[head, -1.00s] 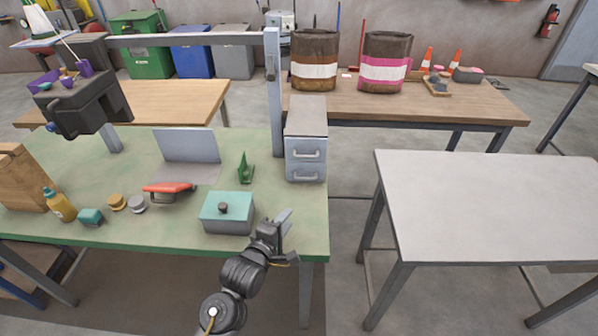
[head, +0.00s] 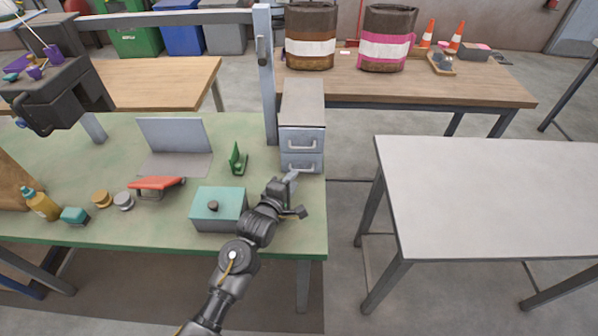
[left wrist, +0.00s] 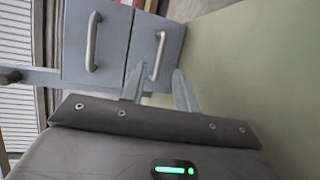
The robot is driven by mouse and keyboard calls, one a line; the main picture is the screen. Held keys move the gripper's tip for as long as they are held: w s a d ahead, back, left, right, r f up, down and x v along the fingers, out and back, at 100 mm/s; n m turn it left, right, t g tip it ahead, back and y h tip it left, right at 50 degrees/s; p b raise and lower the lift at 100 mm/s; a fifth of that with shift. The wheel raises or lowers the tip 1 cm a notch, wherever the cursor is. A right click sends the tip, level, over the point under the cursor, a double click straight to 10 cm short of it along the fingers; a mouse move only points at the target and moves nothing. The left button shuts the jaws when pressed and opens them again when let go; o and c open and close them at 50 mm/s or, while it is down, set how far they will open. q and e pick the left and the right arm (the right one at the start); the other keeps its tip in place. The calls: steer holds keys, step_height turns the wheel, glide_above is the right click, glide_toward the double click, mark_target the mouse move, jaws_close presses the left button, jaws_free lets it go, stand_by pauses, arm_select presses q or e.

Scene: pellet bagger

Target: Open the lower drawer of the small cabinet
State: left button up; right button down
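The small grey cabinet (head: 303,100) stands on the right end of the green bench and has two drawers with bar handles. Both drawers look shut. The lower drawer (head: 287,159) is just beyond my left gripper (head: 291,181), which partly covers its front. In the left wrist view, the lower drawer's handle (left wrist: 158,56) lies between and ahead of the two spread fingertips (left wrist: 157,76). The fingers look empty, and I see no contact with the handle. The upper drawer's handle (left wrist: 92,42) is farther left there. My right gripper is not in view.
A teal-lidded box (head: 218,208) stands close to the left of my left arm. A green bracket-like item (head: 238,160) is left of the cabinet, and a grey upright post (head: 265,80) rises beside it. The grey table (head: 490,190) at right is bare.

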arm_select(q)
steer(key=x, duration=0.4)
steer(key=shift+w+d+f, duration=0.1)
steer(key=shift+w+d, duration=0.15)
steer(key=shift+w, duration=0.1)
jaws_close()
steer(key=shift+s, duration=0.1)
